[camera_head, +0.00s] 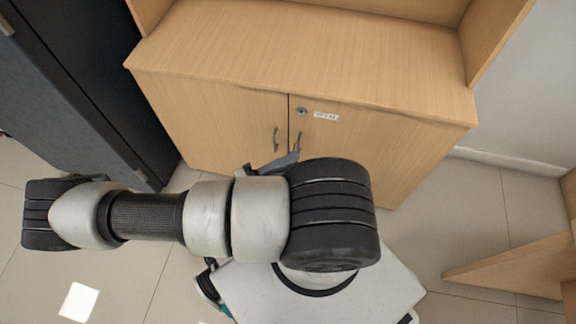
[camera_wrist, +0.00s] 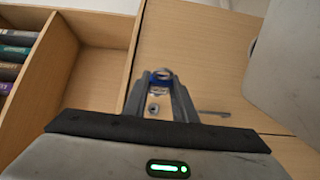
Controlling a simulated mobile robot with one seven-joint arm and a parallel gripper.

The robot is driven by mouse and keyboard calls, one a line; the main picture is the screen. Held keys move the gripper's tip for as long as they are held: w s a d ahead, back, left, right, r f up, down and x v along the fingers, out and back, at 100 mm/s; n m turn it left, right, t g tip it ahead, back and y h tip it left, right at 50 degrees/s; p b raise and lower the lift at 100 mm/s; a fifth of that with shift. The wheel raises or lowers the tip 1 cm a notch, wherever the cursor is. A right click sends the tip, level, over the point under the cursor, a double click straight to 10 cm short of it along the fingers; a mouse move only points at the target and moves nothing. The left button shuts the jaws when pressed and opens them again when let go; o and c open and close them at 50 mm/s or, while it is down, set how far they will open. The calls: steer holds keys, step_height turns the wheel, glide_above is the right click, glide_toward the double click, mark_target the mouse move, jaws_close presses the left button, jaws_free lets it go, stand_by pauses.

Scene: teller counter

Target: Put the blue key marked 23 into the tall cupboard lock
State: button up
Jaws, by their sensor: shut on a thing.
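My gripper (camera_wrist: 161,84) is shut on a small key with a blue head (camera_wrist: 162,74), held at the fingertips in the wrist view. Its number cannot be read, and the fingers hide part of it. The light wood cupboard (camera_head: 220,105) has two closed doors. Its round metal lock (camera_head: 301,111) sits near the top of the right door, beside a small white label (camera_head: 326,116). In the wrist view a round metal spot, apparently the lock (camera_wrist: 153,108), shows between my fingers. I cannot tell whether the key touches it. In the head view my arm mostly hides the gripper.
Two metal handles (camera_head: 276,138) are close below the lock; one handle (camera_wrist: 213,113) shows right of my fingers in the wrist view. Open shelving (camera_wrist: 70,60) with several book spines is at the left there. A dark cabinet (camera_head: 85,80) stands left, a wooden panel (camera_head: 515,265) right.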

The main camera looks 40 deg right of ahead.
steer(key=w+d+b, duration=0.1)
steer(key=w+d, duration=0.6)
steer(key=d, duration=0.1)
steer(key=shift+w+d, duration=0.25)
steer(key=shift+d, duration=0.1)
stand_by(1.9)
steer(key=shift+w+d, duration=0.1)
stand_by(0.4)
steer(key=shift+w+d+b, duration=0.1)
steer(key=shift+w+b, duration=0.2)
steer(key=shift+w, duration=0.05)
stand_by(1.1)
steer(key=shift+w+d+b, duration=0.3)
steer(key=shift+w+d, duration=0.2)
steer(key=shift+d, duration=0.05)
stand_by(2.5)
